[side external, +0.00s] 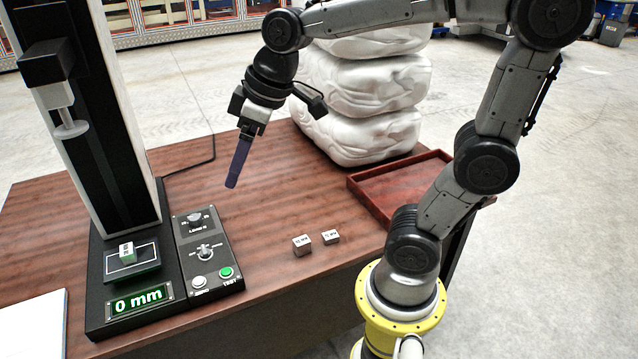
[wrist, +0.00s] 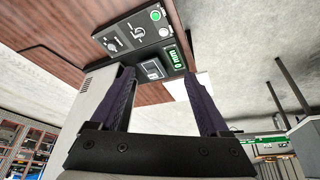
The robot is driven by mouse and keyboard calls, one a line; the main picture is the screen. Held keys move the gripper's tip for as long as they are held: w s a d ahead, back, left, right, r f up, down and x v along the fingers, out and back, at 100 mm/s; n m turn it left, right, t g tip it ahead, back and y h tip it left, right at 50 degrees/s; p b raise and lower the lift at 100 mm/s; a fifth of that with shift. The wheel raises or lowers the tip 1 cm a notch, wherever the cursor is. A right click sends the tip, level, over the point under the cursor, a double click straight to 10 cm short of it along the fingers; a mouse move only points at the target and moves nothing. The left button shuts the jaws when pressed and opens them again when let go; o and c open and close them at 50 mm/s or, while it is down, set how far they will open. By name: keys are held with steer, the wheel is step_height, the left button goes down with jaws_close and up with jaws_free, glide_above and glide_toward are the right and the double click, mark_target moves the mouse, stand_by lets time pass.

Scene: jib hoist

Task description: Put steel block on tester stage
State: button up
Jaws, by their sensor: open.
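A small grey steel-looking block (side external: 127,252) sits on the tester stage (side external: 148,266), below the raised plunger of the tester (side external: 72,129). Two more small grey blocks lie on the table, one nearer (side external: 302,245) and one just right of it (side external: 331,237). Both carry printed labels too small to read surely. My gripper (side external: 232,184) is in the air above the table, right of the tester and apart from all blocks. In the wrist view, my gripper (wrist: 165,100) has its fingers spread with nothing between them, and the stage (wrist: 152,69) shows beyond.
The control panel (side external: 207,250) with knobs and buttons is right of the stage. The display (side external: 138,301) reads 0 mm. An empty reddish tray (side external: 400,185) lies at the right, before stacked white sacks (side external: 365,95). Papers (side external: 35,325) lie front left. The middle tabletop is clear.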

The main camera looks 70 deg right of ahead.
steer(key=s+d+f+m, duration=0.1)
steer(key=s, duration=0.5)
steer(key=s+f+m+t+h, duration=0.1)
steer(key=s+f+m, duration=0.1)
steer(key=s, duration=0.5)
steer(key=shift+d+f, duration=0.25)
steer(key=shift+d, duration=0.15)
